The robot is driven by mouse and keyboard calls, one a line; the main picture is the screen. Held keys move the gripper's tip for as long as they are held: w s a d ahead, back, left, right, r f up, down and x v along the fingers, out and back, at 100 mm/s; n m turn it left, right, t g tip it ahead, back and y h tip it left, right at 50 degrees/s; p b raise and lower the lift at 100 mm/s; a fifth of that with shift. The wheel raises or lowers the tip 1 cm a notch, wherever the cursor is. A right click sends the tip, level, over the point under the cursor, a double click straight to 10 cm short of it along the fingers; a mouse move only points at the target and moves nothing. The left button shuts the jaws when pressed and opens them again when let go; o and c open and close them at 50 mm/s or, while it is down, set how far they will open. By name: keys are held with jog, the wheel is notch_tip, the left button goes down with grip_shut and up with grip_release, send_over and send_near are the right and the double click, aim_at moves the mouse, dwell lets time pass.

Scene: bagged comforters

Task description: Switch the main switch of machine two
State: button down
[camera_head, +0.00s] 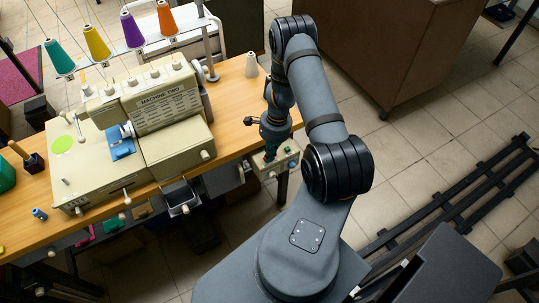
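Machine two (168,118) is a beige sewing machine on the wooden table, with the words "MACHINE TWO" on its front panel. A small beige box with knobs or buttons (286,164), which looks like a switch box, hangs at the table's right front edge. My gripper (270,153) points down at this box from above, at its left part. The fingertips are small and dark against a greenish patch. I cannot tell whether they touch the box or are open or shut. Part of the box's face is covered by my gripper.
The wooden table (232,98) carries the machine. A small dark bin (180,198) hangs under the front edge. A brown cabinet (400,45) stands behind right.

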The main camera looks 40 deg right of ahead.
jog(key=shift+w+a+f+b, duration=0.15)
jog(key=shift+f+b, duration=0.45)
jog(key=shift+b, duration=0.5)
jog(key=shift+a+f+b, duration=0.15)
jog(key=shift+f+b, duration=0.05)
jog(key=shift+b, duration=0.45)
jog(key=shift+s+a+r, duration=0.15)
jog(key=shift+s+r, duration=0.15)
jog(key=shift+r, duration=0.1)
jog(key=shift+a+f+b, duration=0.25)
jog(key=shift+f+b, duration=0.15)
jog(key=shift+b, duration=0.2)
jog(key=shift+r, duration=0.25)
jog(key=shift+d+p, duration=0.1)
jog(key=shift+p, duration=0.25)
